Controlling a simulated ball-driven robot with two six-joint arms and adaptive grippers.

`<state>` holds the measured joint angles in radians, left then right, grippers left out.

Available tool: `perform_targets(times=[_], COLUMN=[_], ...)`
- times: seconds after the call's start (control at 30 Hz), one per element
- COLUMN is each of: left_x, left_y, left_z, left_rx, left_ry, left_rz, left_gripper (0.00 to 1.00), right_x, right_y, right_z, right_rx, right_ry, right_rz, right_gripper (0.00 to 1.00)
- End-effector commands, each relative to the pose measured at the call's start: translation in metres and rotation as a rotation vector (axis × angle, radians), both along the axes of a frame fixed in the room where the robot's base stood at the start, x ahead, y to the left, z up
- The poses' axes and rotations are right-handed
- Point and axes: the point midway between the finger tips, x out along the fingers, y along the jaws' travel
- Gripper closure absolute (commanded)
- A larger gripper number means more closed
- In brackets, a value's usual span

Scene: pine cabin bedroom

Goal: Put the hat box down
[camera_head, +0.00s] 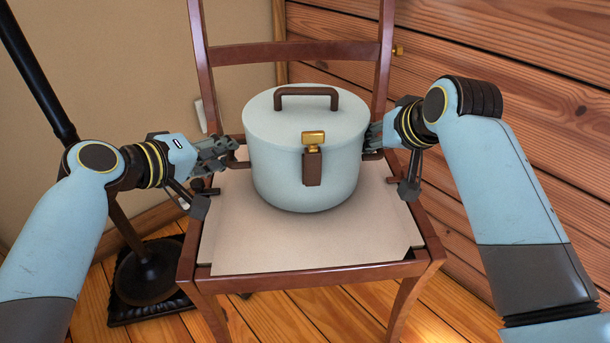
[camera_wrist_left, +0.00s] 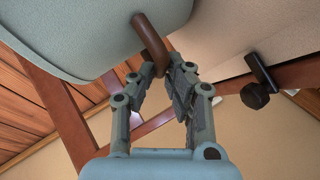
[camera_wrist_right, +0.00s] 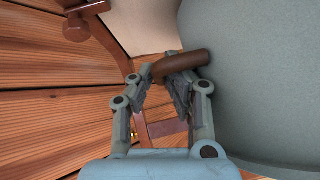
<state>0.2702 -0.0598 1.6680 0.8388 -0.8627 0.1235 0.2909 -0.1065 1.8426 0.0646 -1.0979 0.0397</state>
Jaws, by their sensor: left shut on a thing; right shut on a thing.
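The hat box (camera_head: 272,168) is a pale blue round box with a lid, a brown top handle and a brass clasp with a brown strap. It is upright over the seat of a wooden chair (camera_head: 310,268); I cannot tell for sure whether its base touches the seat. My left gripper (camera_head: 232,152) is shut on the brown side handle at the box's left, which also shows in the left wrist view (camera_wrist_left: 150,42). My right gripper (camera_head: 374,140) is at the box's right side, mostly hidden there. The right wrist view shows it shut on the other side handle (camera_wrist_right: 182,65).
The chair has a pale seat pad (camera_head: 312,240) with bare room in front of the box. Its backrest (camera_head: 295,53) stands behind the box. A dark stand (camera_head: 145,275) is on the floor at the left. A plank wall (camera_head: 530,90) is at the right.

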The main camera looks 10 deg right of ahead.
Motion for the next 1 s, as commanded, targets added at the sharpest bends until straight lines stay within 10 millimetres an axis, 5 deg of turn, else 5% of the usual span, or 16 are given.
perform_targets(times=[0.1, 0.13, 0.3, 0.77, 1.0], left_x=[0.0, 0.0, 0.0, -0.001, -0.019], left_y=[-0.001, -0.001, -0.001, 0.0, 0.016], left_z=[-0.006, -0.007, -0.007, -0.006, 0.004], left_rx=[-0.004, -0.004, -0.001, 0.001, 0.003], left_ry=[0.001, 0.002, 0.001, 0.0, -0.001], left_rz=[-0.002, -0.002, -0.002, -0.001, -0.001], left_gripper=[1.0, 0.87, 0.65, 0.65, 0.65], right_x=[0.0, 0.0, 0.0, 0.0, 0.0], right_y=[0.002, 0.002, 0.001, 0.0, 0.0], right_z=[-0.006, -0.008, -0.007, -0.006, -0.006], right_rx=[0.006, 0.005, 0.004, 0.001, 0.001], right_ry=[0.0, 0.001, 0.0, -0.001, -0.001], right_rz=[0.001, 0.001, 0.001, 0.0, 0.0], right_gripper=[1.0, 0.87, 0.65, 0.65, 0.65])
